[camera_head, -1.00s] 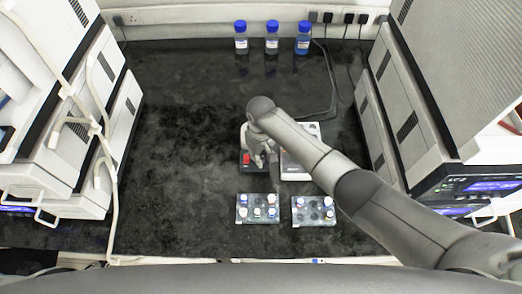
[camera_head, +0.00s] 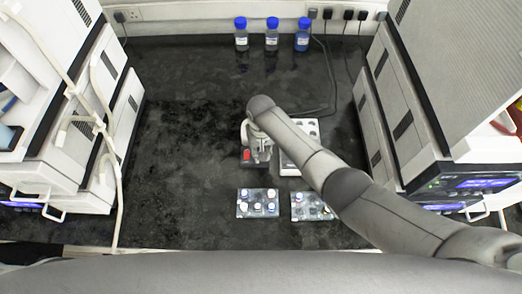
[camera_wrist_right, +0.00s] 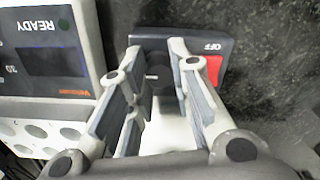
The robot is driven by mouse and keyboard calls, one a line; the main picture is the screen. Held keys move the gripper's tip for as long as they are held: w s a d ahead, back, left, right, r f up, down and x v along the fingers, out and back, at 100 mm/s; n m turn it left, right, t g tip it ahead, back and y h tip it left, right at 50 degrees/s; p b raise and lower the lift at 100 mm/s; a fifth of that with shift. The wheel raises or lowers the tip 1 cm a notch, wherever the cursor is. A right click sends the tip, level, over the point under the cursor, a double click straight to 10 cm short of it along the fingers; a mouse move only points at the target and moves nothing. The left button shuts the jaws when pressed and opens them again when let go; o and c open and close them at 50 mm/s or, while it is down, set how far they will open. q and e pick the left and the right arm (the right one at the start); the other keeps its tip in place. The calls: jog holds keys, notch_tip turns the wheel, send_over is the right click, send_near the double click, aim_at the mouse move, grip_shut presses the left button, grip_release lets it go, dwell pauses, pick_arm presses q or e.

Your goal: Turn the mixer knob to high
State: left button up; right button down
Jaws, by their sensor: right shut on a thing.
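The mixer is a small white device with a dark base, standing mid-bench in the head view (camera_head: 246,155). In the right wrist view its dark front (camera_wrist_right: 222,46) carries a red switch (camera_wrist_right: 214,70) marked OFF. My right gripper (camera_head: 262,157) is at the mixer's front, just right of the red switch in the head view. In the wrist view the right gripper's fingers (camera_wrist_right: 160,78) are shut on the dark knob, which they largely hide. The knob's markings and setting cannot be read. My left gripper is not in view.
A white heater block (camera_head: 290,165) with a display reading READY (camera_wrist_right: 48,45) stands close beside the mixer. Two vial racks (camera_head: 258,203) (camera_head: 303,207) lie in front. Several blue-capped bottles (camera_head: 272,38) stand at the back. The bench's left part is clear.

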jog(key=c, duration=1.5)
grip_release()
jog(key=shift+c, duration=0.2)
jog(key=shift+r, duration=0.15)
notch_tip(320, 180, up, 12)
